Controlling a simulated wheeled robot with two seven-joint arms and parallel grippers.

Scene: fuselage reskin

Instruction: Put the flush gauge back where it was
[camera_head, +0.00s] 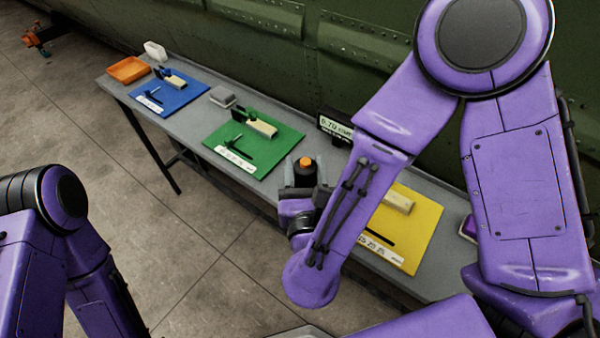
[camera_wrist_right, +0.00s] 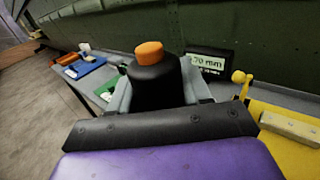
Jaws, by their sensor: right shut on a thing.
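The flush gauge, taken to be the black cylinder with an orange top (camera_head: 304,168), is upright between the fingers of my right gripper (camera_head: 305,183). The right gripper is shut on it, in front of the dark display box. In the right wrist view, the gauge (camera_wrist_right: 152,83) fills the middle, with a grey finger on each side. Its lower end is hidden, so I cannot tell whether it touches the bench. My left arm shows at the lower left of the head view; its gripper is out of view.
The long grey bench (camera_head: 180,118) carries a blue board (camera_head: 185,97), a green board (camera_head: 285,140) and a yellow board (camera_head: 425,220), partly behind my right arm. A display box (camera_head: 336,127) stands at the back. An orange tray (camera_head: 129,70) is at the far end.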

